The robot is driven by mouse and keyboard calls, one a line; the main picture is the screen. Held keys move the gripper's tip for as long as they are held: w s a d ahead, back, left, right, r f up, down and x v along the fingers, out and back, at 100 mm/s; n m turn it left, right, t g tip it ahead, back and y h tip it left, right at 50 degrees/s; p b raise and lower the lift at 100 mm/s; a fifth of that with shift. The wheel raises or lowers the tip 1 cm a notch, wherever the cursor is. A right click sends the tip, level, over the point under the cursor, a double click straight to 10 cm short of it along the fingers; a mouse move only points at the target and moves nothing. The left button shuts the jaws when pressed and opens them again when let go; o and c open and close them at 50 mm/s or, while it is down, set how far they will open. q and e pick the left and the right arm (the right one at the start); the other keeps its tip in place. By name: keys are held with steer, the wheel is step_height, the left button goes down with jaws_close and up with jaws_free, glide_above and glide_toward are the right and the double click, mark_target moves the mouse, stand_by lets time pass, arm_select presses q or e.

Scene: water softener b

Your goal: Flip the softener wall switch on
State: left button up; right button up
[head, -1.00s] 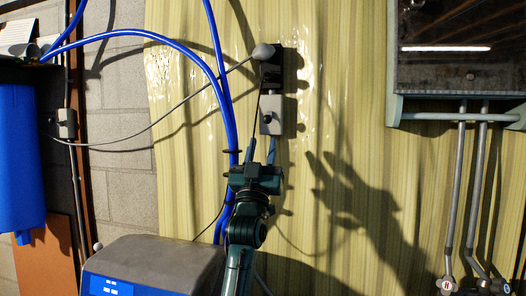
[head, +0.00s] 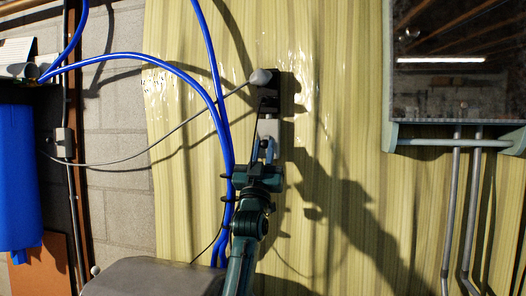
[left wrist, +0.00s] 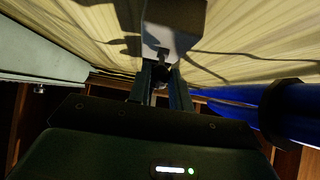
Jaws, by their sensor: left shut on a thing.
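The softener wall switch is a small light grey box (head: 268,128) on the striped yellow wall panel, below a black outlet plate. Its underside and a small dark toggle (left wrist: 163,54) show in the left wrist view. My left gripper (head: 266,150) reaches up from below, with its fingertips at the lower front of the box and covering the toggle in the head view. In the left wrist view its two fingers (left wrist: 160,84) are close together at the toggle and shut on it. I cannot tell which way the toggle is set. My right gripper is not in view.
A rounded grey plug (head: 261,76) with a thin cable sits above the switch. Blue hoses (head: 222,130) run close left of my arm. A dark softener lid (head: 150,278) is at lower left.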

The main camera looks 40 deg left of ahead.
arm_select(q)
steer(key=shift+s+r, duration=0.1)
steer(key=shift+r, duration=0.45)
steer(key=shift+r+p, duration=0.6)
steer(key=shift+s, duration=0.1)
steer(key=shift+r+p, duration=0.35)
steer(key=shift+r, duration=0.25)
